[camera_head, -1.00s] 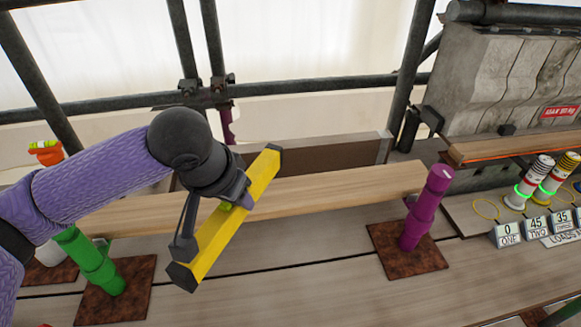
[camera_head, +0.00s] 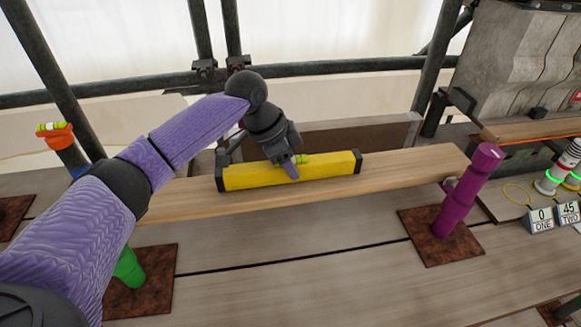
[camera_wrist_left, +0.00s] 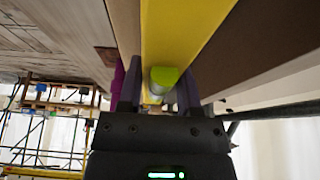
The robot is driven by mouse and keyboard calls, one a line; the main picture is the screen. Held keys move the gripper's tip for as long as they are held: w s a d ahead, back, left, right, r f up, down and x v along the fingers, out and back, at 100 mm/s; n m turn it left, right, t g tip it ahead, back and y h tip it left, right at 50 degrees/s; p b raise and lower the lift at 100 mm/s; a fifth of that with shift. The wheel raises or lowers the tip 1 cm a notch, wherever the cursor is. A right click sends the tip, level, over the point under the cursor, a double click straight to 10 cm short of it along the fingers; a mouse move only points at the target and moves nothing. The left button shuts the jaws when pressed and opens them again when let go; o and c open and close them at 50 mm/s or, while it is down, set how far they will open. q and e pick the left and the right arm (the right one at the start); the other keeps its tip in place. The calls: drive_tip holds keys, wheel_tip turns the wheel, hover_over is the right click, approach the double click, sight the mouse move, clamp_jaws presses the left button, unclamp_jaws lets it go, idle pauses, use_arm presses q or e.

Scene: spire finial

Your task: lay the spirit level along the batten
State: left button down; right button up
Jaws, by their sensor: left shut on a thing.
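The yellow spirit level (camera_head: 325,170) with black end caps lies in line with the wooden batten (camera_head: 415,168), over its middle in the head view. I cannot tell whether its underside touches the batten. My left gripper (camera_head: 290,168) is shut on the spirit level near its middle, beside a yellow-green vial. In the left wrist view the level (camera_wrist_left: 180,30) runs away between the fingers of the gripper (camera_wrist_left: 162,95), with the green vial between them. The batten spans from a green post (camera_head: 130,268) to a purple post (camera_head: 465,190). My right gripper is not in view.
The posts stand on rusty plates (camera_head: 425,245) on a plank deck. Scaffold tubes (camera_head: 330,66) cross behind. At right are a grey stone block (camera_head: 520,70), striped cylinders (camera_head: 565,165) and number cards (camera_head: 541,219).

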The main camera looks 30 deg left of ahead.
use_arm(q)
drive_tip(key=shift+c, duration=1.4)
unclamp_jaws()
drive_tip(key=p+v, duration=0.3)
drive_tip(key=v, duration=0.9)
drive_tip(key=shift+p, duration=0.35)
